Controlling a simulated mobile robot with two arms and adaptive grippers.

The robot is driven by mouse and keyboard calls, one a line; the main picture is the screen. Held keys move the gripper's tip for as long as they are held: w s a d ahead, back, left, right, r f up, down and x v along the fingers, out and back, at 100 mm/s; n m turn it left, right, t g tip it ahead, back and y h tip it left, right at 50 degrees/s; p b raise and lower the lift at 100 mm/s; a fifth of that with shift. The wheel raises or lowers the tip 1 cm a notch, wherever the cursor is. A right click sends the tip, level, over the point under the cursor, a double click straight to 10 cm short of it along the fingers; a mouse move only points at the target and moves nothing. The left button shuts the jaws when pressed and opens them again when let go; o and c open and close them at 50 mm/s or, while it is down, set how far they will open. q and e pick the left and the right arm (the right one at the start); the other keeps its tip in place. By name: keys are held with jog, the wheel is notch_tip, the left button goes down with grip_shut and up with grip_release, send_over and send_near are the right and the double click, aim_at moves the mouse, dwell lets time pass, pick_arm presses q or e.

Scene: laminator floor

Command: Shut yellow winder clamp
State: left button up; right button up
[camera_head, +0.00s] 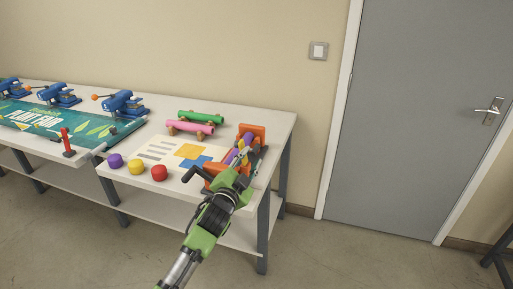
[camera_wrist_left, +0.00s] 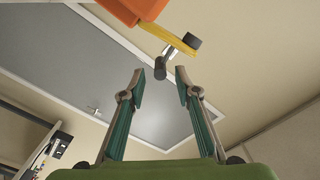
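The winder (camera_head: 252,133) has orange end plates and stands at the right end of the table; purple and yellow show between its plates in the head view. In the left wrist view an orange part (camera_wrist_left: 128,10) with a yellow lever-like piece (camera_wrist_left: 170,35) hangs above. A grey rod with dark ends (camera_wrist_left: 176,52) is beside the yellow piece. My left gripper (camera_wrist_left: 160,78) is open, its two fingertips apart with the rod's lower end showing between or just beyond them; contact cannot be told. In the head view my left gripper (camera_head: 234,184) covers the winder's front. My right gripper is not in view.
The white table (camera_head: 270,113) holds a printed sheet (camera_head: 165,152), pink (camera_head: 190,127) and green rolls (camera_head: 200,117), and purple, yellow and red buttons (camera_head: 159,172). Blue clamps (camera_head: 124,103) and a green banner (camera_head: 85,123) are at left. A grey door (camera_head: 415,110) stands right; floor before it is clear.

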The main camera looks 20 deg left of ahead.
aim_at(256, 149)
pick_arm(q)
jog(key=shift+w+d, duration=0.1)
jog(key=shift+w, duration=3.05)
